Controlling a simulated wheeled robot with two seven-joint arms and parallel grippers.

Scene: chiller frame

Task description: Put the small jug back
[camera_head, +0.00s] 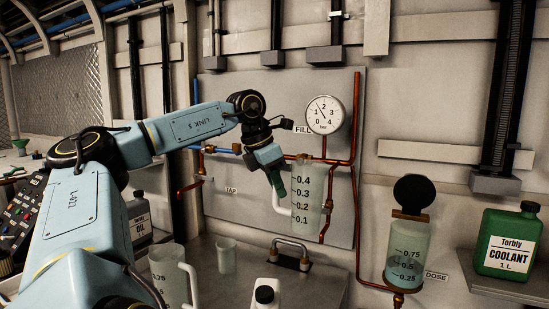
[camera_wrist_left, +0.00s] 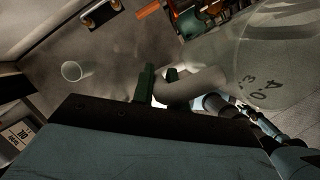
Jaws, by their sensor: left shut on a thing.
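The small jug (camera_head: 307,190), clear with marks from 0.1 to 0.4, is held up in front of the back panel and looks roughly upright. My left gripper (camera_head: 276,184) is shut on its pale handle at the jug's left side. In the left wrist view, the green fingers (camera_wrist_left: 160,84) of that gripper close around the handle (camera_wrist_left: 195,84), and the jug body (camera_wrist_left: 262,55) fills the upper right. The fingers partly hide the handle. My right gripper is in neither view.
A larger jug (camera_head: 170,277) and a clear beaker (camera_head: 226,257) stand on the bench (camera_head: 235,287) below. A white bottle (camera_head: 265,294) is at the front. A gauge (camera_head: 325,115) and copper pipes (camera_head: 357,130) are close by. A dosing cup (camera_head: 408,248) and a green coolant can (camera_head: 507,243) are right.

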